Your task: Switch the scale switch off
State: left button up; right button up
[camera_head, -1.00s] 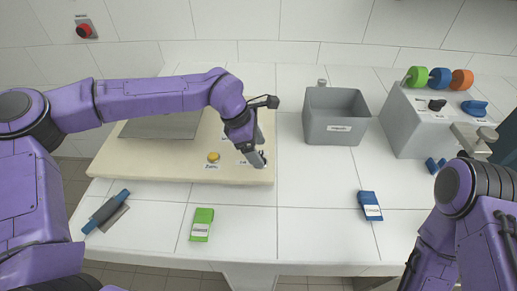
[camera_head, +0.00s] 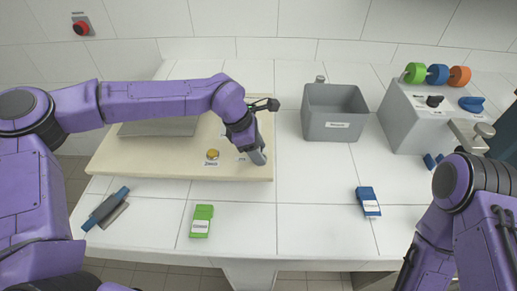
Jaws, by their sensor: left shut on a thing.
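The scale (camera_head: 130,164) is a cream board with a grey plate (camera_head: 160,127) at its back. A yellow button (camera_head: 212,154) with a label sits near its front edge. My left gripper (camera_head: 258,159) points down at the scale's front right corner, just right of the button. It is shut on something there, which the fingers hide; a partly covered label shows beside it. The scale switch itself cannot be made out. My right arm (camera_head: 470,205) is at the right edge; its gripper is not visible.
A grey bin (camera_head: 335,112) stands right of the scale. A grey machine (camera_head: 415,120) with green, blue and orange knobs is at the back right. A green packet (camera_head: 201,222), a blue packet (camera_head: 368,201) and a blue-handled tool (camera_head: 107,208) lie in front. The middle front counter is clear.

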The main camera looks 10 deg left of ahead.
pick_arm(q)
jog(key=n+t+b, duration=0.1)
jog(key=n, duration=0.1)
jog(key=n+b, duration=0.1)
jog(key=n, duration=0.1)
jog(key=shift+n+t+y, duration=0.3)
jog(key=shift+t, duration=0.1)
jog(key=n+t+y+b, duration=0.1)
jog(key=n+b, duration=0.1)
jog(key=n, duration=0.2)
jog(key=shift+s+d+b, duration=0.1)
jog(key=shift+d+b, duration=0.05)
jog(key=shift+b, duration=0.15)
jog(key=n+y+b, duration=0.1)
jog(key=n, duration=0.1)
jog(key=n+y+b, duration=0.1)
jog(key=n, duration=0.2)
jog(key=shift+d+t, duration=0.1)
jog(key=shift+t, duration=0.3)
jog(key=shift+d+r+n+y+b, duration=0.1)
jog(key=shift+n+y+b, duration=0.65)
jog(key=shift+n, duration=1.05)
jog(key=o, duration=1)
jog(key=shift+s, duration=0.1)
jog(key=shift+o, duration=0.2)
jog(key=b+v, duration=0.1)
jog(key=v, duration=0.9)
jog(key=shift+r, duration=0.3)
